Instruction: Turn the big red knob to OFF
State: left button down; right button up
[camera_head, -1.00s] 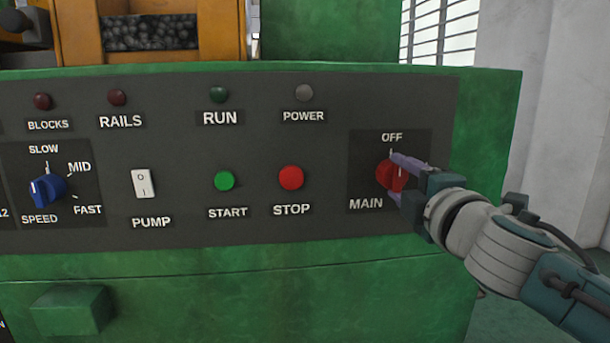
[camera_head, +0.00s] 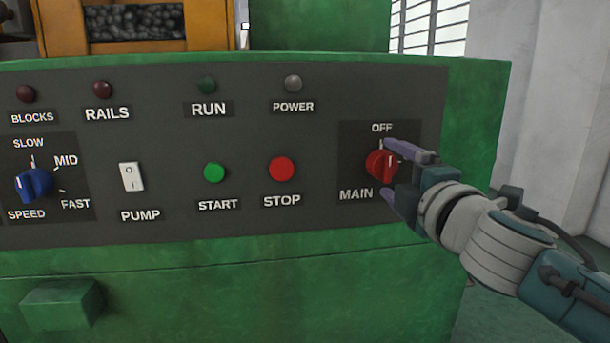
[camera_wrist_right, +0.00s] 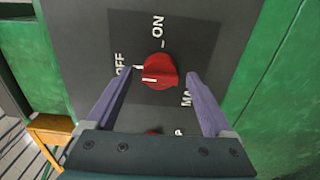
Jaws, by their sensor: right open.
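The big red knob (camera_head: 380,165) sits on the MAIN plate at the right of the dark panel. Its white pointer mark faces about toward the OFF label (camera_head: 382,128). In the right wrist view the red knob (camera_wrist_right: 160,71) has its white mark turned left, toward the OFF side, and away from the ON label (camera_wrist_right: 157,26). My right gripper (camera_head: 388,169) is open, with one purple finger above the knob and one below. In the right wrist view the gripper (camera_wrist_right: 160,73) has clear gaps between both fingers and the knob. My left gripper is not in view.
The red STOP button (camera_head: 281,169) and green START button (camera_head: 215,172) lie left of the knob. The white PUMP switch (camera_head: 131,177) and blue SPEED knob (camera_head: 34,183) are farther left. The green cabinet (camera_head: 230,290) continues below the panel, with a protruding green block (camera_head: 62,304).

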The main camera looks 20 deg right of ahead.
jog(key=v, duration=0.8)
jog(key=shift+s, duration=0.35)
jog(key=shift+a, duration=0.1)
jog(key=s+a+r+m+g+y+p, duration=0.1)
jog(key=s+a+r+m+g+p, duration=0.3)
jog(key=s+p, duration=0.35)
jog(key=s+a+r+m+g+y+p, duration=0.25)
jog(key=s+m+g+p, duration=0.25)
jog(key=s+p, duration=0.25)
jog(key=s+a+r+m+g+y+p, duration=0.1)
jog(key=s+a+r+m+g+p, duration=0.1)
jog(key=s+a+m+g+p, duration=0.4)
notch_tip(320, 180, up, 37)
jog(key=s+d+n+t+p, duration=0.1)
jog(key=p, duration=3.7)
jog(key=shift+s+n, duration=0.3)
jog(key=shift+s, duration=0.05)
jog(key=shift+f, duration=0.2)
